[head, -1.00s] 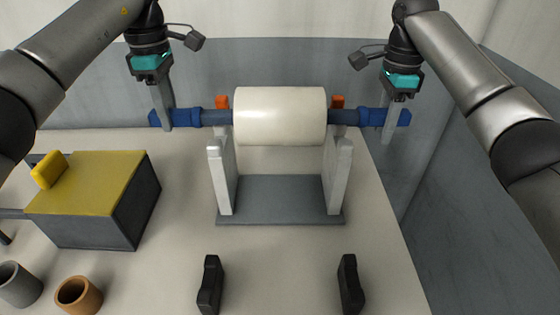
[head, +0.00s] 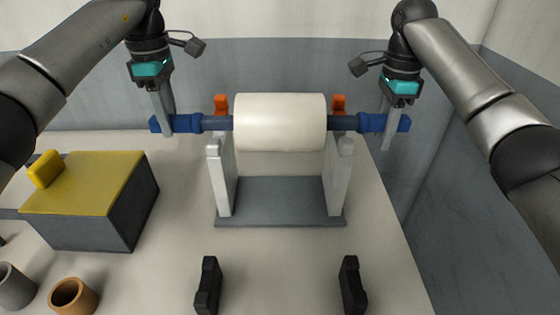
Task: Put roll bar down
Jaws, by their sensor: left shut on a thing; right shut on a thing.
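The roll bar (head: 222,123) is a dark blue-grey rod with bright blue ends, carrying a white roll (head: 280,122) at its middle. It lies level across the head view. My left gripper (head: 167,124) is shut on its left blue end, and my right gripper (head: 388,126) is shut on its right blue end. Below and behind the bar is a grey stand (head: 280,202) with two pale uprights (head: 219,180) and orange clips (head: 221,104) behind the bar. The bar is close to the upright tops; I cannot tell whether it touches them.
A grey box with a yellow lid (head: 85,185) stands at the left. A grey cup (head: 14,287) and a brown cup (head: 73,296) are at the front left. Two black holders (head: 208,286) (head: 351,286) stand at the front. The table between them and the stand is clear.

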